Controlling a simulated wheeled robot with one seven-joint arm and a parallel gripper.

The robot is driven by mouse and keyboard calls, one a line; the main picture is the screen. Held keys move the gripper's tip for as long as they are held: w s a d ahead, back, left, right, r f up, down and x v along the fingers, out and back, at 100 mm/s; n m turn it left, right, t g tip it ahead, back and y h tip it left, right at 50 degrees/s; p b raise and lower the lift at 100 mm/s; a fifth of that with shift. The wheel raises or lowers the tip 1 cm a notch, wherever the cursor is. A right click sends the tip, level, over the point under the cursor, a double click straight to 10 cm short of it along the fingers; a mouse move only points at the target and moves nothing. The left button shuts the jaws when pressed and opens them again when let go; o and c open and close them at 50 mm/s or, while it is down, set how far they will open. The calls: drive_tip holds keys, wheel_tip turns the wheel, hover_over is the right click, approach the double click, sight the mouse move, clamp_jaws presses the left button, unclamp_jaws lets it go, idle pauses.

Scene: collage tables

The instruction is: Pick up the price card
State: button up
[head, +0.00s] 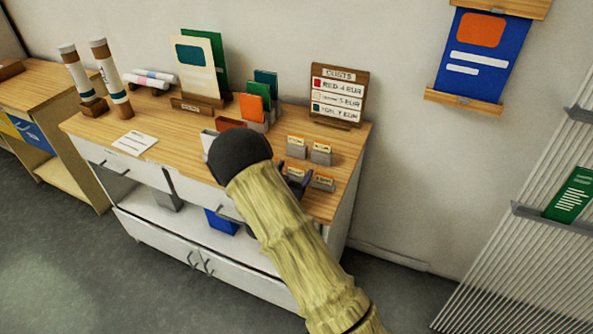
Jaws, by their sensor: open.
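Several small cards in grey holders stand at the right front of the wooden tabletop (350,143): a back left card (296,142), a back right card (320,147), a front left card (295,172) and a front right card (323,181). Their print is too small to read, so I cannot tell which is the price card. My gripper (297,187) is open, at the front cards and mostly hidden behind my arm. I cannot tell whether it touches a card.
A costs board (338,95) stands behind the cards. An orange card (251,107) and green card (257,90) stand left of it. A white sheet (134,142) lies at the left front. Two tubes (110,78) stand at the far left. A wire rack (520,250) is at right.

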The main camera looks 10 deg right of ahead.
idle(0.4)
drive_tip(key=c, duration=1)
wheel_tip(320, 180, up, 10)
drive_tip(key=shift+b, duration=0.45)
